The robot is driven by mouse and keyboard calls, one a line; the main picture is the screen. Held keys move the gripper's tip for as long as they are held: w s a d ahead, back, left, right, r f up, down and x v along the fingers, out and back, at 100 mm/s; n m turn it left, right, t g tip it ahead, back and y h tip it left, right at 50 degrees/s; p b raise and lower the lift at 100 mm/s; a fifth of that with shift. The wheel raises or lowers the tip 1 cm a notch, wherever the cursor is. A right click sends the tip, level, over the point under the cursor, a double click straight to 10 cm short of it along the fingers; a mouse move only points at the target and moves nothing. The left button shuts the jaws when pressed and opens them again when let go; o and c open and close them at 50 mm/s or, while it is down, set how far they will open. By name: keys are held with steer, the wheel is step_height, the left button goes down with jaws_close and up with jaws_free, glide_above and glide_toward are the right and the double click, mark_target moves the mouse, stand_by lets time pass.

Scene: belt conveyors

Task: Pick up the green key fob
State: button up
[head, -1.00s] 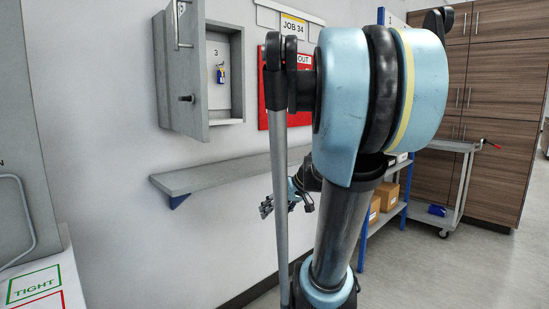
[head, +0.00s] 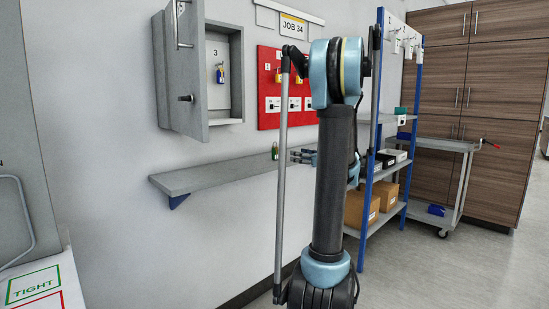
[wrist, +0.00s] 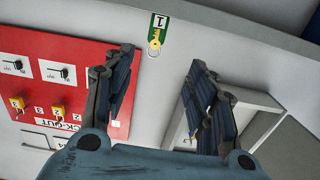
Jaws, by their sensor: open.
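The green key fob (head: 275,151) is small and upright at the wall shelf's right part in the head view. In the wrist view the green key fob (wrist: 159,23) shows with a yellow key, past the fingertips and roughly between their lines. My gripper (wrist: 162,58) is open and empty, with its two dark fingers apart in the wrist view. In the head view my gripper (head: 302,156) is just right of the fob, at about its height, pointing left. A gap to the fob shows. Part of the gripper is hidden behind my arm.
The grey shelf (head: 215,174) runs along the wall. Above it are an open grey cabinet (head: 223,115) with a blue tag inside and a red lockout board (head: 268,95). A blue-framed rack (head: 367,180) with boxes stands right of my arm. The shelf's left part is clear.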

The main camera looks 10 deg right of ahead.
mark_target(277, 149)
steer(key=x, duration=1.7)
steer(key=shift+w+d+r, duration=0.15)
steer(key=shift+w+r, duration=0.15)
steer(key=shift+c, duration=0.3)
steer(key=c, duration=1.1)
